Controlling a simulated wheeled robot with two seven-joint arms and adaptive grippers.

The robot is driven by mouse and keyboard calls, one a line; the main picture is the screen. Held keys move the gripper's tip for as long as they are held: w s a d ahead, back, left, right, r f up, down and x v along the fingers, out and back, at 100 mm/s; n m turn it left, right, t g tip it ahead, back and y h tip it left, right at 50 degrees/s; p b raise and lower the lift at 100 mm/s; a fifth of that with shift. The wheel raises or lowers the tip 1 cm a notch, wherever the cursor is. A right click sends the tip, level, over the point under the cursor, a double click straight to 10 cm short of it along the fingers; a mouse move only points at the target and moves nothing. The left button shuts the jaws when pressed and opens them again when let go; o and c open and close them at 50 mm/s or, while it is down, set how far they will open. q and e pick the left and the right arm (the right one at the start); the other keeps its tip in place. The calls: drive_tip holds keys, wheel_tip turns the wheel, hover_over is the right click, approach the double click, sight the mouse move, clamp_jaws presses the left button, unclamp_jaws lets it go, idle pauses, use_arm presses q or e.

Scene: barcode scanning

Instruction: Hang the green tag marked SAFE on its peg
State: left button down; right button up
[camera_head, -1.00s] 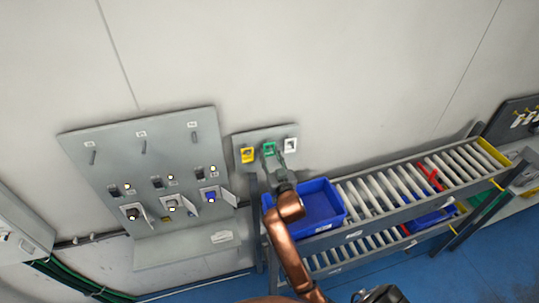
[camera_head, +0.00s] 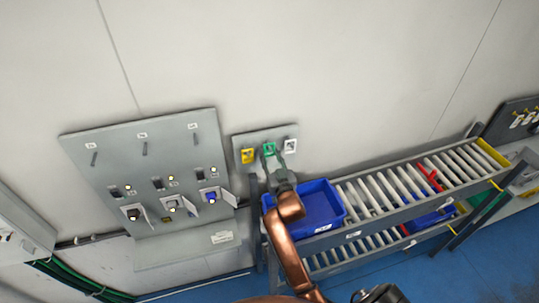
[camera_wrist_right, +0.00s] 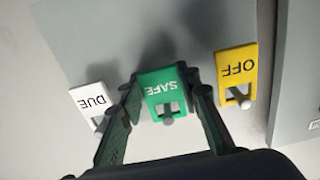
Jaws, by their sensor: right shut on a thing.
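The green SAFE tag (camera_wrist_right: 160,86) is in the middle of the right wrist view, upside down there, with a grey peg end (camera_wrist_right: 168,120) showing at its cut-out. In the head view the green tag (camera_head: 269,149) is at the small grey board (camera_head: 265,135). My right gripper (camera_wrist_right: 165,88) has a finger on each side of the tag and is shut on it. The right gripper also shows in the head view (camera_head: 275,158), reaching up to the board. Whether the tag touches the board is hard to tell. My left gripper is not in view.
A yellow OFF tag (camera_wrist_right: 237,75) and a white DUE tag (camera_wrist_right: 92,103) hang on either side, close to the fingers. A large grey panel (camera_head: 180,125) with pegs and switches stands left. A blue bin (camera_head: 322,205) on a roller rack (camera_head: 400,200) is below right.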

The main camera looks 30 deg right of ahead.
sight(269, 154)
drive_tip(key=shift+p+v, duration=0.5)
drive_tip(key=shift+v, duration=0.5)
idle(0.6)
idle(0.6)
drive_tip(key=shift+s+p, duration=0.15)
drive_tip(key=shift+p, duration=0.2)
drive_tip(key=shift+p+v, duration=0.6)
drive_tip(key=shift+v, duration=0.8)
drive_tip(key=shift+s, duration=0.15)
drive_tip(key=shift+s, duration=0.1)
